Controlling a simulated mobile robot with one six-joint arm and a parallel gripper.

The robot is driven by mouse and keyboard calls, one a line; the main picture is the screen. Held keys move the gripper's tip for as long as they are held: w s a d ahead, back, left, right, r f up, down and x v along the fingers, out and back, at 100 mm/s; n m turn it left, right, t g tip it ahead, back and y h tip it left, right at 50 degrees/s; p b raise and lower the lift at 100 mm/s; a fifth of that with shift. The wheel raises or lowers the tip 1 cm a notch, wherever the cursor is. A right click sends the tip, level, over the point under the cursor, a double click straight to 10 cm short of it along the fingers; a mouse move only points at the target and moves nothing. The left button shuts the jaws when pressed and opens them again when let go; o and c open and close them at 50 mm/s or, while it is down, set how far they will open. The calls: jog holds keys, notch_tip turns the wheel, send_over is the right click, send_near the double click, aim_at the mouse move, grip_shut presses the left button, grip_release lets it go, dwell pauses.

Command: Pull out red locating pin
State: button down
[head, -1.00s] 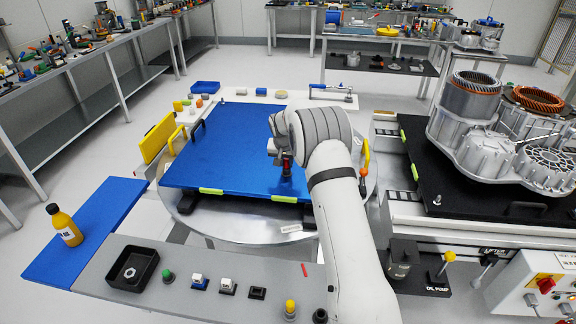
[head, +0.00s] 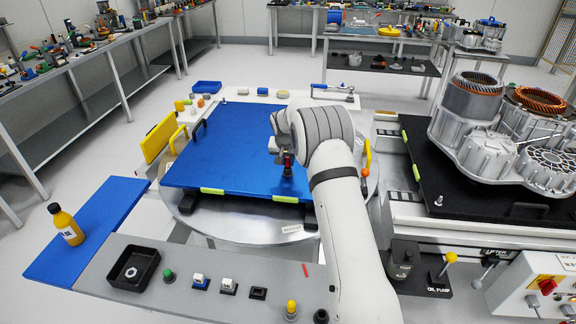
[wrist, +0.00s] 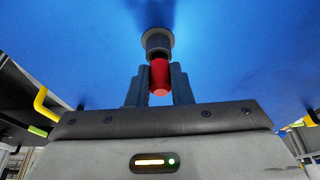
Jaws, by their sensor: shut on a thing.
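The red locating pin (wrist: 159,76) is in the middle of the wrist view, between the two fingers of my gripper (wrist: 158,88). My gripper is shut on it. The pin's upper end meets a grey collar (wrist: 158,41) on the blue plate (wrist: 80,45). How deep the pin sits in the collar is hidden. In the head view my gripper (head: 287,172) is over the lower right part of the blue plate (head: 225,150), and a small bit of red shows there beside dark fingers.
A silver round table (head: 240,232) lies under the plate. A grey motor housing (head: 485,130) stands on the right. A control panel (head: 200,275) is in front.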

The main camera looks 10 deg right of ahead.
jog(key=shift+r, duration=0.1)
jog(key=shift+r+p, duration=0.4)
jog(key=shift+r, duration=1.1)
jog(key=shift+r, duration=0.1)
jog(key=shift+r+p, duration=1.35)
jog(key=shift+r, duration=1.75)
